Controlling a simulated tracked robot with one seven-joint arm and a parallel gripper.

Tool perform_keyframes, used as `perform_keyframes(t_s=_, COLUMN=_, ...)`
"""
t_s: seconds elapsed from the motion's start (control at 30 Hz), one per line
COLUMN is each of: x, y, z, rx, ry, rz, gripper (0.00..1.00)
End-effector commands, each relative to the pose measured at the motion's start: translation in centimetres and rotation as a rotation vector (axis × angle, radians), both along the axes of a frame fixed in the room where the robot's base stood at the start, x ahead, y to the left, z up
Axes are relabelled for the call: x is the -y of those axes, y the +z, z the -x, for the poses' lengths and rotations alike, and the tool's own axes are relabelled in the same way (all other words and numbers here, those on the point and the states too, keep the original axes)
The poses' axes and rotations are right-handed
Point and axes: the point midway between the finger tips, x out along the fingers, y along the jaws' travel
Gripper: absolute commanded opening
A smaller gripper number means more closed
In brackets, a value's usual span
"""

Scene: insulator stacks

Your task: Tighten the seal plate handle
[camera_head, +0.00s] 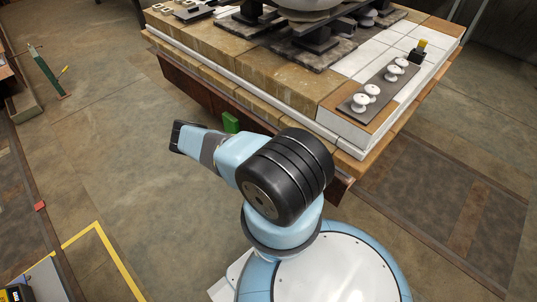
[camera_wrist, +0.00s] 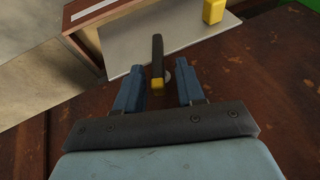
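In the wrist view a black handle (camera_wrist: 157,52) with a yellow end lies over a pale grey plate (camera_wrist: 178,32), which I take for the seal plate. My gripper (camera_wrist: 160,70) has its two blue fingers spread apart, one on each side of the handle's yellow end. I see gaps between the handle and both fingers, and nothing is gripped. A small round light piece shows beside the handle, near the right finger. In the head view my arm reaches left beside the bench; the fingers, handle and plate cannot be made out there.
A yellow block (camera_wrist: 213,11) stands at the plate's far edge. Rusty brown metal (camera_wrist: 262,75) lies under and around the gripper. In the head view a large bench (camera_head: 262,85) carries white insulator discs (camera_head: 372,91). A green block (camera_head: 231,122) is at its side. Open floor lies left.

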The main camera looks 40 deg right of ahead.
Motion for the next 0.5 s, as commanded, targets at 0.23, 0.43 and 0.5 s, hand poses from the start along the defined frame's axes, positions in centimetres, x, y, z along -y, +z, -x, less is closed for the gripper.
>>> perform_keyframes(t_s=0.23, x=-1.7, y=4.0, z=1.5, rx=-0.001, ry=-0.001, rz=0.002, gripper=0.38)
perform_keyframes(t_s=0.43, x=-3.0, y=7.2, z=2.6, rx=-0.002, ry=-0.001, rz=0.002, gripper=0.38)
perform_keyframes(t_s=0.5, x=-3.4, y=8.1, z=3.1, rx=-0.002, ry=-0.001, rz=0.002, gripper=0.38)
